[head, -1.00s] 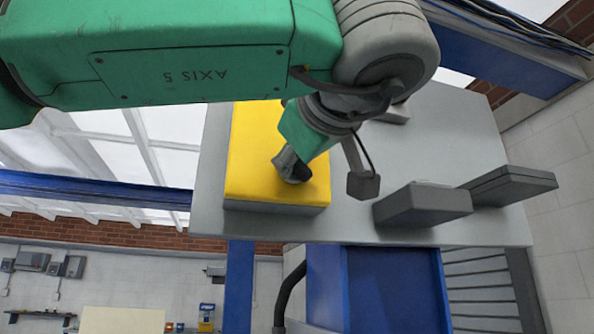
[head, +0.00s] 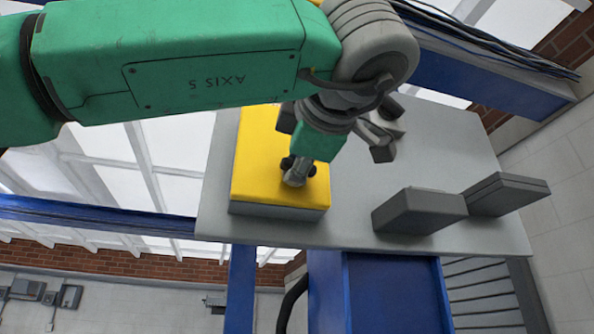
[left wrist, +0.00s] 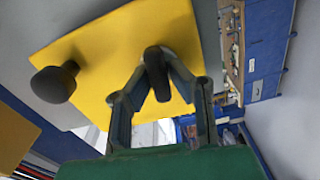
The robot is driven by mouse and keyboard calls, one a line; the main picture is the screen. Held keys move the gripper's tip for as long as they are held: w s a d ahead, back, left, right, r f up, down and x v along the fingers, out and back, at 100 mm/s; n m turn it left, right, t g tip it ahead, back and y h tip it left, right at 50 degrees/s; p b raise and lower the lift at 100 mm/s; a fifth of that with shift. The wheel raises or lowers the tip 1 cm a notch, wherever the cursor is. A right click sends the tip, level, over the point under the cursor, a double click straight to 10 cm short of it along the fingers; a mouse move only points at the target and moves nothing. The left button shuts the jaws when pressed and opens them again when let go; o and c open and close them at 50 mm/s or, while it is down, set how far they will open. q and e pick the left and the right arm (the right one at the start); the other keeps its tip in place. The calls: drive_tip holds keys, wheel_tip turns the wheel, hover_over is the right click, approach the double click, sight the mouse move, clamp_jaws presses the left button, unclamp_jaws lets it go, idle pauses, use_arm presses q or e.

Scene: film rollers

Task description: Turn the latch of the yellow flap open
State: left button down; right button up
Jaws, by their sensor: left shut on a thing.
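The yellow flap (head: 256,165) is a flat yellow panel on a thick grey edge, set on a large grey plate. My left gripper (head: 298,169) is at the flap's lower right part in the head view, with its fingers against the flap's face. In the left wrist view the fingers (left wrist: 157,82) close on a small dark latch (left wrist: 156,62) on the yellow face. The fingers hide part of the latch, and its exact angle is hard to tell. A dark round knob (left wrist: 54,83) stands apart on the flap (left wrist: 110,45). My right gripper is not in view.
Two dark grey blocks (head: 420,211) (head: 508,194) stick out from the grey plate (head: 350,225) right of the flap. A blue frame (head: 390,290) stands below, and a blue beam with cables (head: 500,60) crosses the upper right. The plate between flap and blocks is bare.

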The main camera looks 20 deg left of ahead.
use_arm(q)
drive_tip(key=shift+w+f, duration=0.1)
drive_tip(key=shift+f, duration=0.05)
idle(0.4)
drive_tip(key=c, duration=1.5)
unclamp_jaws()
drive_tip(key=shift+w, duration=0.1)
drive_tip(key=shift+c, duration=0.2)
drive_tip(key=v, duration=1.2)
drive_tip(key=shift+d, duration=0.15)
drive_tip(key=shift+w+f, duration=0.1)
